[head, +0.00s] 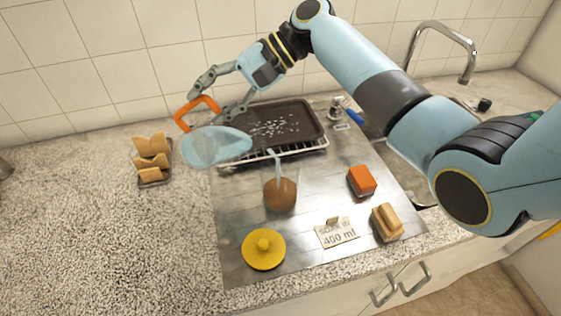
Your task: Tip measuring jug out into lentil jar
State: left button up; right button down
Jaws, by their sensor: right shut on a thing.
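My right gripper (221,106) is shut on the orange handle (190,108) of the measuring jug (213,148). The jug is clear, pale blue and strongly tilted, held above the counter to the upper left of the lentil jar. The lentil jar (280,195) is clear, with brown contents, and stands open on the metal sheet. The jug's contents are hard to make out. A yellow lid with a knob (263,248) lies in front of the jar. My left gripper is not in view.
A dark baking tray (311,115) on a wire rack lies behind the jar. An orange block (361,181), a tan block (387,222) and a "400 ml" card (337,232) are to its right. A toast rack (152,163) stands left. A tap (470,62) is at right. The left counter is mostly clear.

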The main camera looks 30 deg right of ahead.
jog(key=shift+w+a+r, duration=0.1)
jog(key=shift+d+r, duration=0.1)
jog(key=shift+d, duration=0.1)
jog(key=shift+a+b, duration=0.1)
jog(key=shift+b, duration=0.2)
jog(key=shift+s+d+r, duration=0.1)
jog(key=shift+s+d, duration=0.1)
jog(key=shift+s, duration=0.1)
jog(key=shift+y, duration=0.3)
